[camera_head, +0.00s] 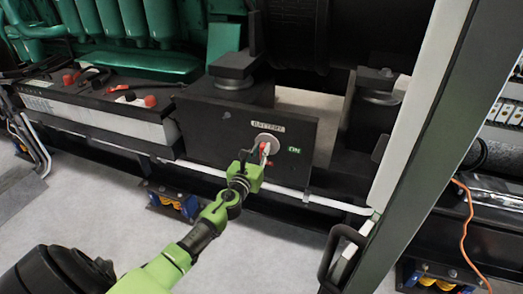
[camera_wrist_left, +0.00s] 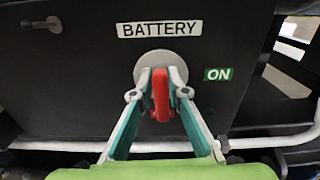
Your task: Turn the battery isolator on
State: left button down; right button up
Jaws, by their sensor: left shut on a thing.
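The battery isolator is a red handle (camera_wrist_left: 161,95) on a round grey plate (camera_wrist_left: 150,62), set in a black panel (camera_head: 220,125). In the left wrist view the handle stands upright between my fingers, below a white BATTERY label (camera_wrist_left: 160,28). A green ON label (camera_wrist_left: 218,74) is to the right of the plate. In the head view the red handle (camera_head: 264,148) shows only in part behind my gripper. My left gripper (camera_wrist_left: 160,98) is shut on the red handle, one finger on each side. My right gripper is in neither view.
A battery (camera_head: 110,105) with red-capped terminals stands left of the panel. A white pipe (camera_head: 290,190) runs below the panel. A grey-green frame post (camera_head: 425,130) with a black handle (camera_head: 340,255) rises on the right.

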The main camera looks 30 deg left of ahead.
pick_arm(q)
jog(key=shift+a+n, duration=0.1)
jog(key=shift+n, duration=0.8)
jog(key=n, duration=0.1)
jog(key=n+b, duration=0.1)
jog(key=shift+a+f+n, duration=0.15)
jog(key=shift+a+n, duration=0.1)
jog(key=shift+n, duration=0.05)
jog(key=n, duration=0.4)
jog(key=f+n, duration=0.1)
jog(key=n, duration=0.3)
jog(key=a+n+b, duration=0.1)
jog(key=n, duration=0.4)
jog(key=shift+s+f, duration=0.2)
jog(key=shift+f, duration=0.15)
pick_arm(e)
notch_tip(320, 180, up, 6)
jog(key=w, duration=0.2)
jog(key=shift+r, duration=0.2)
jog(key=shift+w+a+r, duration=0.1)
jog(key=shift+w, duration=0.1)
pick_arm(q)
jog(key=c, duration=2)
grip_release()
jog(key=shift+o, duration=0.2)
